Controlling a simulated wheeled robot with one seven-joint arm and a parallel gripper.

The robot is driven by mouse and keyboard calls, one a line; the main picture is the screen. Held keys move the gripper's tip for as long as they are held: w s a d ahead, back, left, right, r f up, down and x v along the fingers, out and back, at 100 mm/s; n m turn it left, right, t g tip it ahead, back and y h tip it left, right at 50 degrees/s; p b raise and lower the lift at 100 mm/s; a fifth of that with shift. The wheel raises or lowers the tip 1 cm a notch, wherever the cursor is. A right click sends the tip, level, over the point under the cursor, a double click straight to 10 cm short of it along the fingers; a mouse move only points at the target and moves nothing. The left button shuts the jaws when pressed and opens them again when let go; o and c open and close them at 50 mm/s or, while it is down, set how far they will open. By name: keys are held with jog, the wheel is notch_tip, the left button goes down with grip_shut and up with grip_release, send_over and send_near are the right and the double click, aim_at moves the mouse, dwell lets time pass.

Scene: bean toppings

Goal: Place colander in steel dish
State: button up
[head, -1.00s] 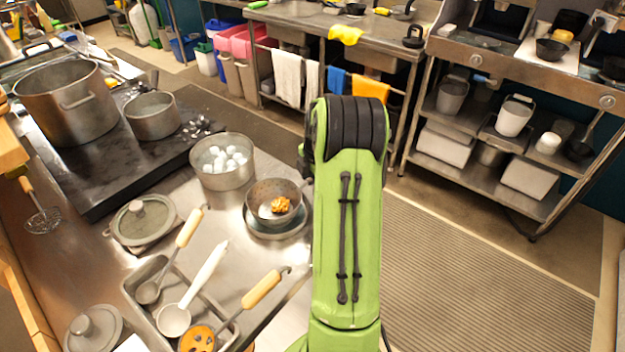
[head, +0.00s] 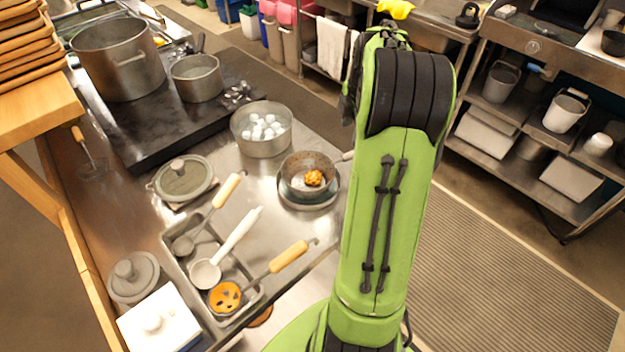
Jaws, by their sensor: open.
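A small grey pan-like vessel (head: 294,162), which looks like the colander, has a short handle pointing right toward my arm. It holds an orange-brown lump and something pale. It sits in or on a shallow round steel dish (head: 309,205) near the counter's right edge; I cannot tell how fully it is seated. My green arm stands just to the right of both. My gripper is not visible, as the arm's upper links block the view beyond the handle.
A round pot of white balls (head: 262,143) stands close behind left. A lidded pan (head: 184,180) is to the left. A tray (head: 256,301) with several ladles lies in front. A black stove (head: 160,147) carries two pots. Bare counter lies between.

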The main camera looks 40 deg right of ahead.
jog(key=s+a+r+m+t, duration=0.15)
jog(key=a+r, duration=0.25)
jog(key=a, duration=0.5)
jog(key=w+a+r+m, duration=0.1)
jog(key=a+r+m, duration=0.25)
jog(key=a, duration=0.55)
jog(key=s+a+m+t, duration=0.2)
jog(key=s+a+m, duration=0.6)
jog(key=s+a, duration=0.6)
jog(key=shift+s+a+f+m+y, duration=0.25)
jog(key=shift+s+f+m+y, duration=0.15)
jog(key=shift+s, duration=0.05)
jog(key=shift+r, duration=0.15)
